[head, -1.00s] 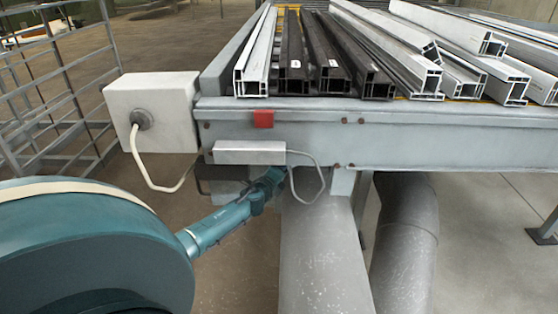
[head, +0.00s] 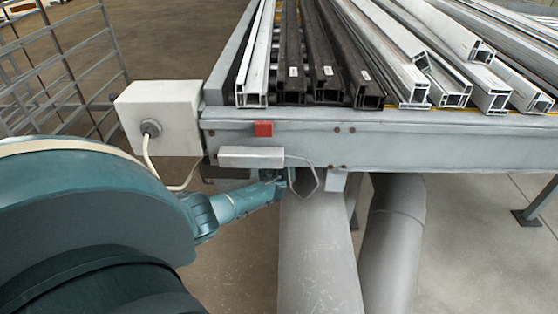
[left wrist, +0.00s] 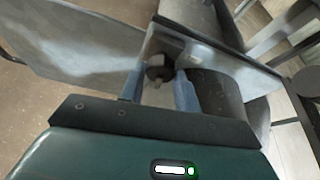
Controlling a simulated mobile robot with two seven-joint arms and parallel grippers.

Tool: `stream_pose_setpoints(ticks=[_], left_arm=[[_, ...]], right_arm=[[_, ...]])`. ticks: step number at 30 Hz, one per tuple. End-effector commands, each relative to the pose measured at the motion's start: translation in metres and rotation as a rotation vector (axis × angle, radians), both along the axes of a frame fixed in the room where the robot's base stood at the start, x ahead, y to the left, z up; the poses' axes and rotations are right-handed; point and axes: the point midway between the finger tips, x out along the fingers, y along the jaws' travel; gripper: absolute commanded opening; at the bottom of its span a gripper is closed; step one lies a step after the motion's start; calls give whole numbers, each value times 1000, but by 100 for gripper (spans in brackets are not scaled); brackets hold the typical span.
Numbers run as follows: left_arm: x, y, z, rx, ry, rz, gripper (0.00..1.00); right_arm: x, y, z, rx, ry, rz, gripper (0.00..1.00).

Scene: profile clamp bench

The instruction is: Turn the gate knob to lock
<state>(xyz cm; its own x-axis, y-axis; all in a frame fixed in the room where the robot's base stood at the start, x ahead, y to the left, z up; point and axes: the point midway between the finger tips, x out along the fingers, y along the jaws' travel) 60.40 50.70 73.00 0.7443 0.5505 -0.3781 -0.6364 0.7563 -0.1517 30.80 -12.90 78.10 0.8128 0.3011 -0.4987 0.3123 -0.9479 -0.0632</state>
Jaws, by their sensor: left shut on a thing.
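In the left wrist view, a small dark round knob (left wrist: 158,70) sits on a pale grey plate (left wrist: 154,47). My left gripper (left wrist: 159,77) has one pale blue finger on each side of the knob and is shut on it. In the head view, my left gripper (head: 281,184) is under the bench's front beam, by the top of a grey sloping duct (head: 312,240). The knob is hidden there. The knob's lock position cannot be read. My right gripper is in neither view.
White and black profiles (head: 324,85) lie on top. A second duct (head: 395,240) stands to the right.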

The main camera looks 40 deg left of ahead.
Motion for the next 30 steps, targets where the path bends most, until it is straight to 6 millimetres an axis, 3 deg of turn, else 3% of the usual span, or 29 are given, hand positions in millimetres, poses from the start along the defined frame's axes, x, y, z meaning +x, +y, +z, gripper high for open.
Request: stream_pose_setpoints(ticks=[10,26,27,30], left_arm=[[1,-1,0,110,93,0,9],[1,-1,-1,130,109,0,9],[1,-1,-1,130,109,0,33],[1,-1,-1,130,109,0,41]], right_arm=[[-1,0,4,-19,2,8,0],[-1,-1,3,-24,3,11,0],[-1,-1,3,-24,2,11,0],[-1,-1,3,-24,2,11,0]])
